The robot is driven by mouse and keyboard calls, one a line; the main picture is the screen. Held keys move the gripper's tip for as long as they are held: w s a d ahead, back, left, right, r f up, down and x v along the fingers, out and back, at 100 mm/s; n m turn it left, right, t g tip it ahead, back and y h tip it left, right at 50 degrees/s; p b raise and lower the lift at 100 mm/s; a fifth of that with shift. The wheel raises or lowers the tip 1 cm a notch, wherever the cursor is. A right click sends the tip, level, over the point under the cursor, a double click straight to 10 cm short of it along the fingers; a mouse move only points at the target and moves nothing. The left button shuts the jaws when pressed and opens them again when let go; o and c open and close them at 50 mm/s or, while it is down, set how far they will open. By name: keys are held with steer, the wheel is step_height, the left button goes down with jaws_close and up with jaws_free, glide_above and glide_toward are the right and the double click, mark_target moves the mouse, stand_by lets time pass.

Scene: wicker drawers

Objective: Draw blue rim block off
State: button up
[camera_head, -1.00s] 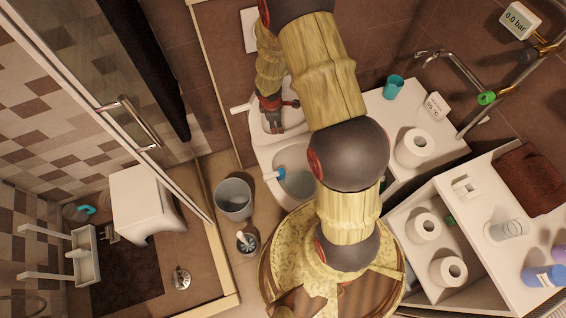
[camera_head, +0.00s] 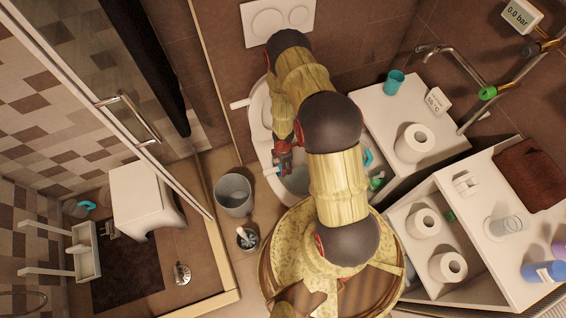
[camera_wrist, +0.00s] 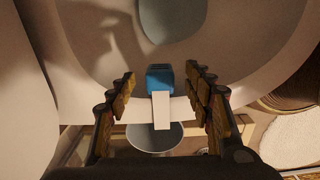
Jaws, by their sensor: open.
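The blue rim block (camera_wrist: 160,78) hangs on the front rim of the toilet bowl (camera_wrist: 238,65), with a white strip (camera_wrist: 161,110) reaching over the rim toward me. My gripper (camera_wrist: 162,88) is open in the wrist view, with one finger on each side of the block and clear gaps to both. In the head view my gripper (camera_head: 284,158) is over the bowl rim.
A grey bin (camera_head: 234,195) and a toilet brush holder (camera_head: 247,239) stand on the floor left of the toilet. A white cabinet with paper rolls (camera_head: 423,222) is at the right. A glass shower door (camera_head: 130,118) stands at the left.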

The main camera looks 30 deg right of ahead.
steer(key=shift+f+b, duration=0.5)
steer(key=shift+f, duration=1)
steer(key=shift+c, duration=0.6)
steer(key=c, duration=1.1)
steer(key=shift+c, duration=0.3)
